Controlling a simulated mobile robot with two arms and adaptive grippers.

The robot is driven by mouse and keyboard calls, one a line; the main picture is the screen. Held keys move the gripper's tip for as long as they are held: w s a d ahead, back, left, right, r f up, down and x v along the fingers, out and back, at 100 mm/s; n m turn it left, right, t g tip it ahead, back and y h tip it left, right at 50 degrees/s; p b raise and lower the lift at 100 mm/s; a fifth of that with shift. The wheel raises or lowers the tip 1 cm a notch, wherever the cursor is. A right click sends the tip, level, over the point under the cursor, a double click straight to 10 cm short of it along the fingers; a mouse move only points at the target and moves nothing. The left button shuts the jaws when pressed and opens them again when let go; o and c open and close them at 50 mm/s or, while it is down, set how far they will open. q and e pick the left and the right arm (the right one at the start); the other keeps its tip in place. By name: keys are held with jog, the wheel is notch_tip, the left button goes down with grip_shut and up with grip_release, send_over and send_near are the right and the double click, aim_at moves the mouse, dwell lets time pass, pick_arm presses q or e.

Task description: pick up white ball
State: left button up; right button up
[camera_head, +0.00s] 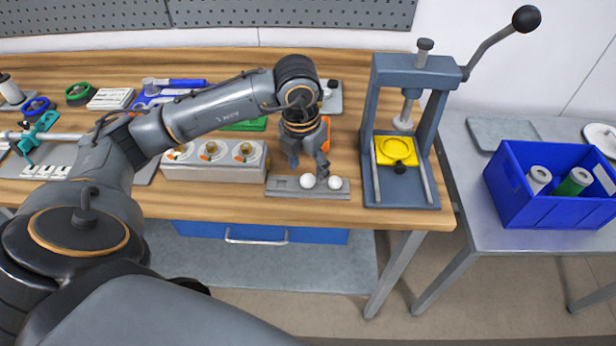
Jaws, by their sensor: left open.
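Two white balls sit in a grey holder (322,193) near the front edge of the wooden workbench. The left white ball (307,181) lies just below my left gripper, and the right white ball (335,183) lies a little to its right. My left gripper (309,171) points down over the holder with its fingers apart and holds nothing that I can see. I cannot tell whether a finger touches a ball. My right gripper does not show.
A grey press (378,75) with a yellow plate (395,151) stands right of the holder. A white box with several gauges (214,172) stands left of it. A blue crate (547,218) with cylinders is on the grey side table (468,235). Tools lie at the far left.

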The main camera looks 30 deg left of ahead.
aim_at(308, 177)
pick_arm(q)
notch_tip(308, 177, down, 2)
jog(key=shift+f, duration=0.5)
jog(key=c, duration=1.2)
grip_shut()
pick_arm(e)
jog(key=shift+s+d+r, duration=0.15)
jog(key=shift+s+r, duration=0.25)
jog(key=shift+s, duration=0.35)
pick_arm(q)
jog(key=shift+w+r, duration=0.1)
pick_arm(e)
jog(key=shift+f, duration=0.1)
